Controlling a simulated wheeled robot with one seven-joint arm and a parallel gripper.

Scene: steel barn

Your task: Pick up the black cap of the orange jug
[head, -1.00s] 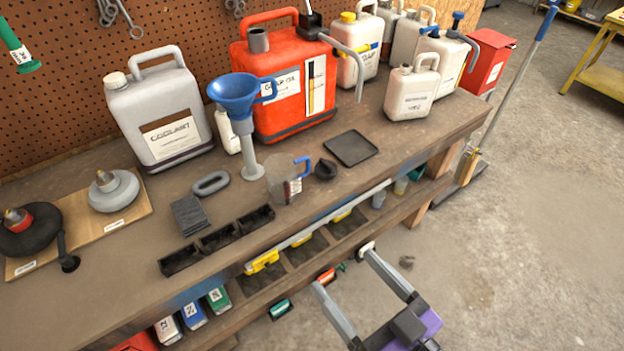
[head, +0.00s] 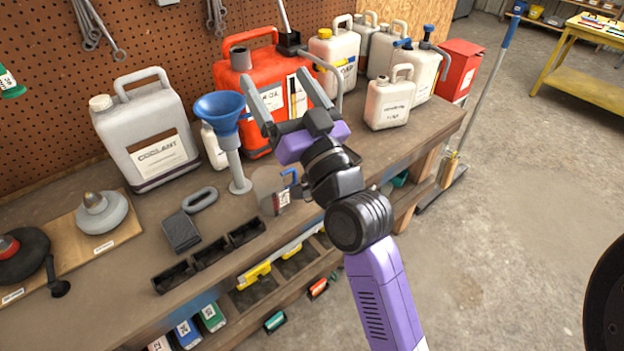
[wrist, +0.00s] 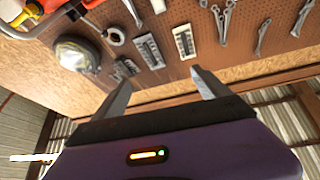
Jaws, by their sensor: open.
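The orange jug (head: 228,87) stands at the back of the workbench against the pegboard, its grey neck uncapped. My gripper (head: 276,80) is raised in front of the jug, fingers apart with nothing between them. In the wrist view the open gripper (wrist: 160,78) points toward the pegboard. A small round black piece, perhaps the cap, lay on the bench beside the clear measuring jug (head: 277,196) earlier; it is now hidden behind my arm.
The grey coolant jug (head: 150,130) and blue funnel (head: 219,106) stand left of the orange jug. Several pale canisters, including a white one (head: 390,103), stand to its right. Black bins (head: 210,252) line the bench's front edge. Wrenches hang on the pegboard (wrist: 262,62).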

